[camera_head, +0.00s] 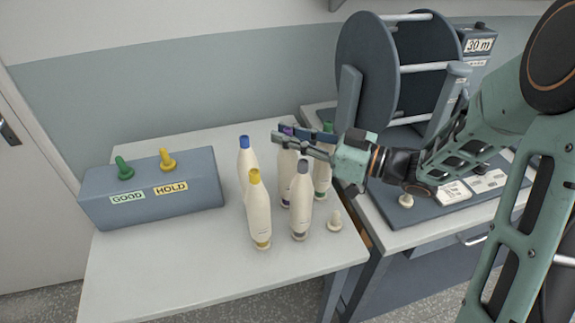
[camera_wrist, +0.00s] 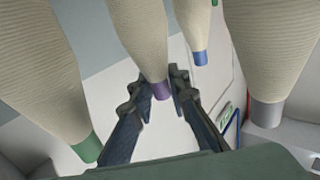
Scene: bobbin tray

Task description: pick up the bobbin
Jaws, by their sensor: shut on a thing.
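Several cream bobbins with coloured tips stand on the white table (camera_head: 150,268). My gripper (camera_head: 287,132) reaches in from the right and is shut on the purple-tipped bobbin (camera_head: 285,168) near its top. In the wrist view, the purple tip of this bobbin (camera_wrist: 161,91) shows between the two fingers (camera_wrist: 157,84). The blue-tipped bobbin (camera_head: 245,165), yellow-tipped bobbin (camera_head: 258,208), grey-tipped bobbin (camera_head: 300,205) and green-tipped bobbin (camera_head: 322,180) stand close around it. The held bobbin's base is partly hidden, so I cannot tell whether it touches the table.
A grey box (camera_head: 150,204) labelled GOOD and HOLD, with green and yellow pegs, stands at the left. A large reel (camera_head: 375,75) stands behind my arm. The table's front left is clear.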

